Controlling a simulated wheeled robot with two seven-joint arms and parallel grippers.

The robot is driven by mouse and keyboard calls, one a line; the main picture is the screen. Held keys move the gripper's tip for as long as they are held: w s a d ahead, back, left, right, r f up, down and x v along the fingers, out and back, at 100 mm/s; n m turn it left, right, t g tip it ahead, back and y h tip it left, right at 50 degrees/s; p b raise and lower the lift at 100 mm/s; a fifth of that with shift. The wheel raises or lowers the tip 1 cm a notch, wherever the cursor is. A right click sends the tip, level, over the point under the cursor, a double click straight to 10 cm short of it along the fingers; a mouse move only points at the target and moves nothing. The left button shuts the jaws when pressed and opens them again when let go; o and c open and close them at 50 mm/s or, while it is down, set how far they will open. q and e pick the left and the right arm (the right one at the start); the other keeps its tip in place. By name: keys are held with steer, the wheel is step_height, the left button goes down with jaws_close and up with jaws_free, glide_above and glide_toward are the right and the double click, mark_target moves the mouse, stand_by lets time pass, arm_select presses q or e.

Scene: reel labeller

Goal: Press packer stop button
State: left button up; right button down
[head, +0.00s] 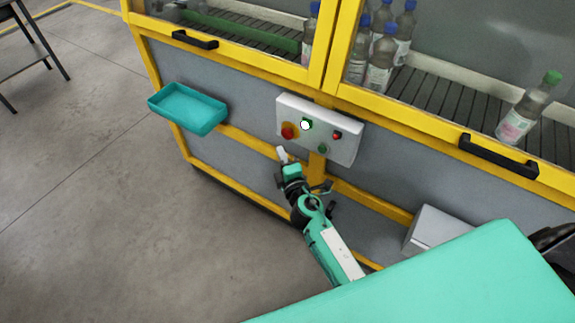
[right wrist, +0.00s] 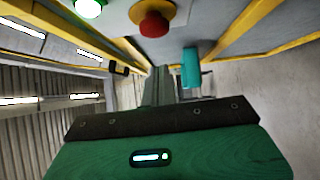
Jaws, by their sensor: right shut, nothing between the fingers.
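The white control panel (head: 345,150) is on the front of the yellow-framed machine. It carries a red mushroom button on a yellow base (head: 288,132), a brightly lit white-green button (head: 306,125), a small red button (head: 337,135) and a green button (head: 322,149). My right gripper (head: 282,154) is shut and empty, just below the panel's lower left edge and apart from the buttons. In the right wrist view the red mushroom button (right wrist: 153,22) and the lit green button (right wrist: 88,8) show at the top, beyond the gripper. My left gripper is not in view.
A teal tray (head: 190,108) sticks out from the machine, left of the panel. Black handles (head: 195,40) are on the yellow frame. Bottles (head: 380,55) stand behind the clear doors. A grey-white box (head: 435,230) is at lower right.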

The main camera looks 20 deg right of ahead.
mark_target(283, 134)
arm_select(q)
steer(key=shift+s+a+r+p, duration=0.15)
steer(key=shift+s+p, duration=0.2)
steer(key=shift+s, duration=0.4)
arm_select(e)
steer(key=shift+w+d, duration=1.4)
steer(key=shift+w, duration=0.3)
